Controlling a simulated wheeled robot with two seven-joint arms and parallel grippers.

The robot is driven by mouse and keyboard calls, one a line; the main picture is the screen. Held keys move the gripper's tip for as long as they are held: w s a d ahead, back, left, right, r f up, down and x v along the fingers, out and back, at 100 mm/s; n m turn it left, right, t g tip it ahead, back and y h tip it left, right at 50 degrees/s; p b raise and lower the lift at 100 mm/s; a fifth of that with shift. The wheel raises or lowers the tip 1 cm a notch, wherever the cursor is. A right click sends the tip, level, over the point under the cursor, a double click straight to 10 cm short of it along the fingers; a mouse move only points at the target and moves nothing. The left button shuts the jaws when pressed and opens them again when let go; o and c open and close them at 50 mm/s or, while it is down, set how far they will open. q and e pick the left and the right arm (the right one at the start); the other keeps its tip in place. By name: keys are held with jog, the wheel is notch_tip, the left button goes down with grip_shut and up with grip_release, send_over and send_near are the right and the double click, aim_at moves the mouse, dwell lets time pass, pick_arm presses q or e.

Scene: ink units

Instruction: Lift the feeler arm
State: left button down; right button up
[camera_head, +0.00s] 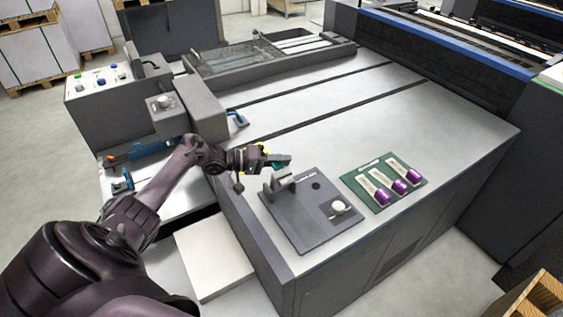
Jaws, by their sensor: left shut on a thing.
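My left gripper (279,163) reaches in from the left, just above the back left of a dark grey plate (305,227) on the machine top. It is shut on a small teal-green piece (283,160), mostly hidden by the fingers. Just below it, a grey upright bracket (283,183) stands on the plate. I cannot tell whether the held piece joins this bracket or which part is the feeler arm. A round white knob (338,207) sits at the plate's right. My right gripper is not in view.
A green mat (360,184) with several purple-ended pieces lies right of the plate. A control box (100,98) with buttons and a grey housing (203,108) stand at the left. A white block (213,262) sits low in front.

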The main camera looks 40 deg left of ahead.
pick_arm(q)
jog(key=shift+w+a, duration=0.1)
jog(key=shift+a, duration=0.1)
jog(key=c, duration=1.4)
grip_release()
jog(key=shift+a+f, duration=0.1)
jog(key=shift+c, duration=0.2)
jog(key=shift+s+a, duration=0.15)
jog(key=shift+s, duration=0.15)
jog(key=b+v, duration=0.1)
jog(key=v, duration=0.6)
jog(key=shift+a, duration=0.1)
